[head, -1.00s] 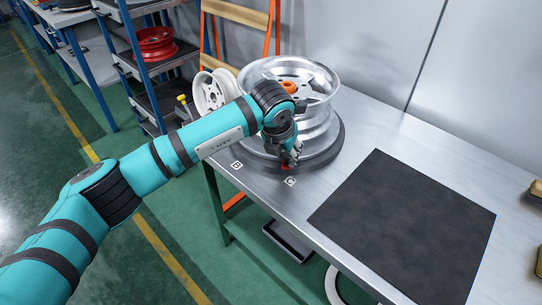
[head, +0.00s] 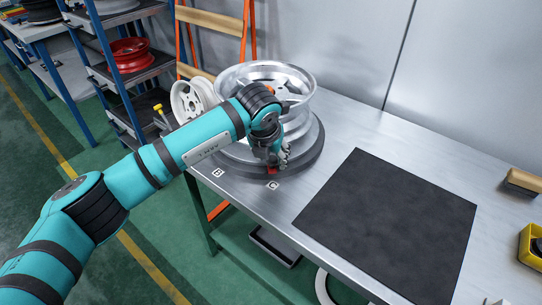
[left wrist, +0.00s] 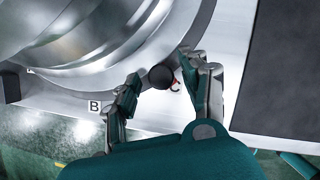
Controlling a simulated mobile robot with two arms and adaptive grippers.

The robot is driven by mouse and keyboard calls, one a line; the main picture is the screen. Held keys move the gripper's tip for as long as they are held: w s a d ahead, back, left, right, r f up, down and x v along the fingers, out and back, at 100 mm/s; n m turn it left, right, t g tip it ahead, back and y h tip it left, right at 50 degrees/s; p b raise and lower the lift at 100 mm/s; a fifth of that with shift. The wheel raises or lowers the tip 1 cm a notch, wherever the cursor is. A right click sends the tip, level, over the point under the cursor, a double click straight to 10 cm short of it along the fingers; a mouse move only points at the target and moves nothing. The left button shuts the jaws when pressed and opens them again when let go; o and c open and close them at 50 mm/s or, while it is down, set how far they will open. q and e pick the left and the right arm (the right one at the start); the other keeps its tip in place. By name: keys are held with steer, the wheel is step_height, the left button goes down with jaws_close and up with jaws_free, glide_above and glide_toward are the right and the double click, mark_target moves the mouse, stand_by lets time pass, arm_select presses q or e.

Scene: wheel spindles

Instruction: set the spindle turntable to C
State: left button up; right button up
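The turntable (head: 306,154) is a dark round disc at the bench's left end, carrying a silver wheel. A black knob (left wrist: 160,76) is at its rim. A red pointer (head: 272,170) shows below my left gripper (head: 278,158), close to the label C (head: 272,185). Label B (left wrist: 94,106) is further left. My left gripper (left wrist: 165,75) has its fingers apart on either side of the knob, with small gaps visible.
A black mat (head: 385,220) lies on the metal bench right of the turntable. A wooden-handled brush (head: 523,182) and a yellow item (head: 533,245) are at the right edge. A white wheel (head: 190,100) and a shelf rack with a red wheel (head: 129,50) stand behind left.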

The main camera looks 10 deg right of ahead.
arm_select(q)
steer(key=shift+v, duration=5.95)
steer(key=shift+s, duration=0.1)
